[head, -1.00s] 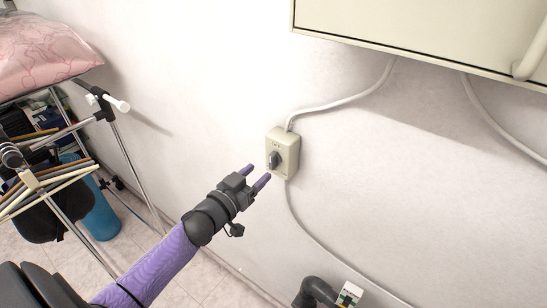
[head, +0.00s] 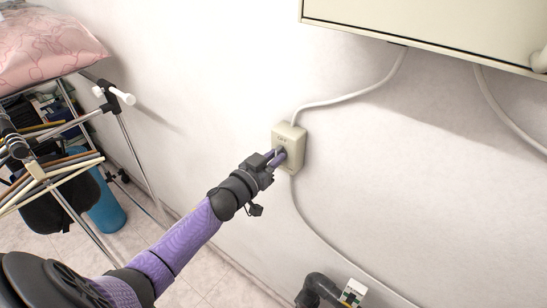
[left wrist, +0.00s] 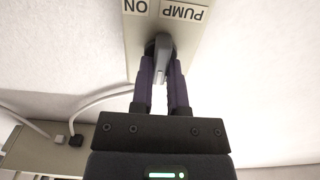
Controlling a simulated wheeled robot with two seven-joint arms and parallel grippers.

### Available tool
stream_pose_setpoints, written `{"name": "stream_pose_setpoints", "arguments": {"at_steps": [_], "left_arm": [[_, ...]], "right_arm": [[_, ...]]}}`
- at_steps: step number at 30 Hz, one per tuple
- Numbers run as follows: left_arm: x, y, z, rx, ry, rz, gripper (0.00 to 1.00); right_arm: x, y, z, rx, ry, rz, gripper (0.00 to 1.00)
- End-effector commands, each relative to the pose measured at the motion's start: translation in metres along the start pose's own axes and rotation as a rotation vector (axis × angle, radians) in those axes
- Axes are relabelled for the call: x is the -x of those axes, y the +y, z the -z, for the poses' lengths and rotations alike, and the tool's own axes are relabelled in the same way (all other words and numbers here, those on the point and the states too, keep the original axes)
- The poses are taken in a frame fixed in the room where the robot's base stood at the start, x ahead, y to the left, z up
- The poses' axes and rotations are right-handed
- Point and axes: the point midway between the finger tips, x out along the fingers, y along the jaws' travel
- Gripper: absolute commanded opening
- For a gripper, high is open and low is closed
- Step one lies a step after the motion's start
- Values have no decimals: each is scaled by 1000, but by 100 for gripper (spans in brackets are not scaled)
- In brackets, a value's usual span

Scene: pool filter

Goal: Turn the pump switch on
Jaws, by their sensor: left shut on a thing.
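The pump switch box (head: 290,135) is a small beige box on the white wall, near the middle of the head view. In the left wrist view the box (left wrist: 133,50) carries labels reading "PUMP" and "ON", seen upside down. Its grey rotary knob (left wrist: 163,50) lies between the purple fingers. My left gripper (head: 281,156) is at the front of the box and shut on the knob; its fingers also show in the left wrist view (left wrist: 161,68). The knob is mostly hidden by the fingers in the head view.
A beige cabinet (head: 430,25) hangs on the wall at upper right. Cables (head: 345,98) run from the switch box. A drying rack with hangers (head: 50,180) and a pink pillow (head: 45,50) are at left. A dark pipe (head: 318,290) is low on the wall.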

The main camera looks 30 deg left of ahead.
Motion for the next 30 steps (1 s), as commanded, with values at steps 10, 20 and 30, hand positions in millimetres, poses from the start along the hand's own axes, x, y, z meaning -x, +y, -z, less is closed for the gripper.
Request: {"name": "stream_pose_setpoints", "arguments": {"at_steps": [10, 20, 30], "left_arm": [[0, 0, 0, -50, 0, 0, 0], [0, 2, 0, -294, 1, 0, 0], [0, 3, -1, -619, 1, 0, 0]], "right_arm": [[0, 0, 0, 1, 1, 0, 59], [2, 8, -1, 7, -2, -13, 59], [1, 6, -1, 5, -2, -10, 59]]}}
